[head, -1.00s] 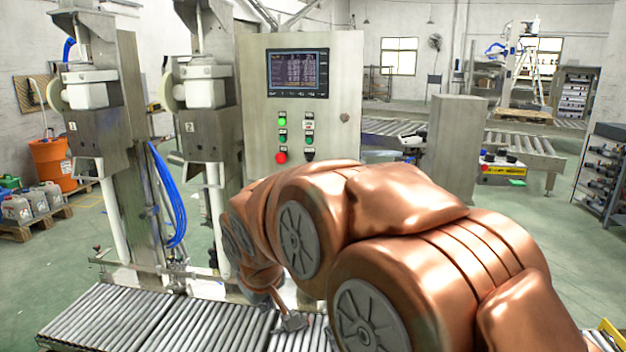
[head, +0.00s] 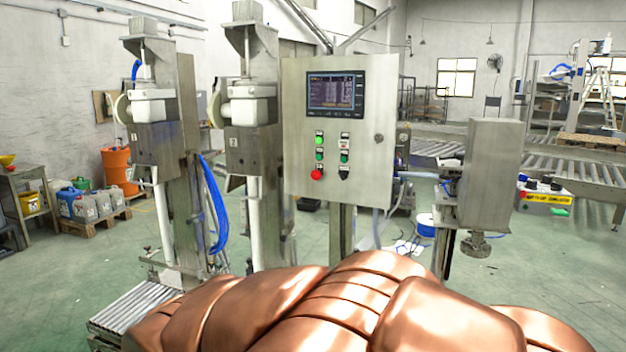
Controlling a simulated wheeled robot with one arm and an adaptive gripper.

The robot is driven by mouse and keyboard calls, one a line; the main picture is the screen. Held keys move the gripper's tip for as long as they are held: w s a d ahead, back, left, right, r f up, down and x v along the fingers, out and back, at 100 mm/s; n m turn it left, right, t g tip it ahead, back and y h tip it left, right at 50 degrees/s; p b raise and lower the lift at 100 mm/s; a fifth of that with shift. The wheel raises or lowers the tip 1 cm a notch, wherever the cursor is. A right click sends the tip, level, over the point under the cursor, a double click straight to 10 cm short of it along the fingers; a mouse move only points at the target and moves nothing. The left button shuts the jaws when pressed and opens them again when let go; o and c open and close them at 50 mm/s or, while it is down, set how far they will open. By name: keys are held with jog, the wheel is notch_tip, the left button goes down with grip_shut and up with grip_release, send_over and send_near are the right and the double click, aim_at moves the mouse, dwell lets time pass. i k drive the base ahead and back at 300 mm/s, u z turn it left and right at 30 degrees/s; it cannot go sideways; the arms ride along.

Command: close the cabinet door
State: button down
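The grey metal control cabinet (head: 355,190) stands at the centre of the head view. Its front carries a screen (head: 335,92), green and red buttons (head: 318,158) and a round knob (head: 378,138) near the right edge. The front panel looks close to flush with the box, but I cannot tell whether the door is fully shut. My copper-coloured arm fills the bottom of the view, below the cabinet. My gripper is out of view, so its opening and what it may hold are hidden.
Two filling columns (head: 150,140) (head: 250,135) with blue hoses stand left of the cabinet. A roller conveyor (head: 135,312) lies at the lower left. A smaller metal box (head: 490,175) stands on the right. Green floor (head: 555,285) is open at the lower right.

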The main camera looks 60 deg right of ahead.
aim_at(368, 168)
jog(key=u, duration=0.7)
jog(key=k, duration=1)
jog(key=z, duration=0.9)
jog(key=i, duration=0.5)
